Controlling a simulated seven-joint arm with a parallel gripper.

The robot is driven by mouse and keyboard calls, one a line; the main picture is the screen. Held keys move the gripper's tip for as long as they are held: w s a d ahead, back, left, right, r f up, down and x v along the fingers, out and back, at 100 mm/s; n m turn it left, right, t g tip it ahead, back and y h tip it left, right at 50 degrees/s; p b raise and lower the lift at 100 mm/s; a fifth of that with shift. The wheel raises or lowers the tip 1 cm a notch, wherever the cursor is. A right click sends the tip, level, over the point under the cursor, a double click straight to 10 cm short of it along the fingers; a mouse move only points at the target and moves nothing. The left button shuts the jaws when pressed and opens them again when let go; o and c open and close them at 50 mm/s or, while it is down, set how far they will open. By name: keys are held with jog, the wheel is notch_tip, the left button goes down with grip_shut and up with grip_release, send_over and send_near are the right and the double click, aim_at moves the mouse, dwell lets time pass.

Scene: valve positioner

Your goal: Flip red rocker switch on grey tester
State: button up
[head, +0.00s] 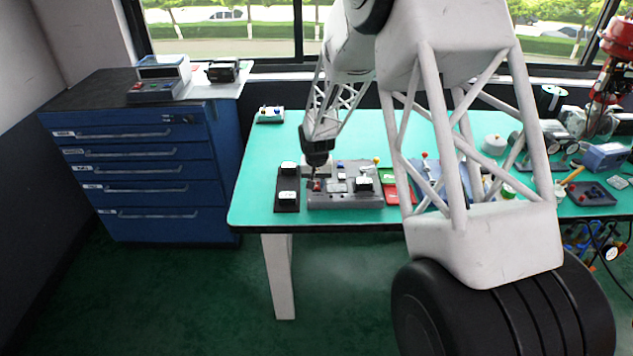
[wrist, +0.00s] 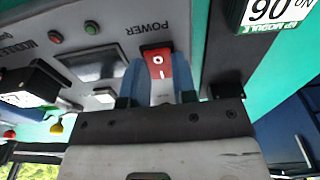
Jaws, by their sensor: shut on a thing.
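The grey tester (head: 345,203) lies on the green bench near its front left edge in the head view. Its panel (wrist: 115,15) fills the upper left of the wrist view, with the word POWER on it. The red rocker switch (wrist: 157,61), marked with a circle and a line, sits beside that word. It shows small in the head view (head: 316,185). My gripper (wrist: 158,72) is shut on the red rocker switch, with one bluish finger on each side of it. In the head view my gripper (head: 315,174) points down at the tester's left end.
Red and green boxes (head: 392,190) lie to the right. A blue drawer cabinet (head: 150,165) stands left of the bench.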

aim_at(317, 188)
jog(key=shift+s+t, duration=0.1)
jog(key=shift+t, duration=0.3)
jog(key=o, duration=0.9)
jog(key=shift+s+r, duration=0.2)
jog(key=shift+r, duration=1.1)
jog(key=shift+s+r, duration=0.2)
jog(key=shift+r, duration=1.05)
jog(key=shift+s+r, duration=0.2)
jog(key=shift+r, duration=1.1)
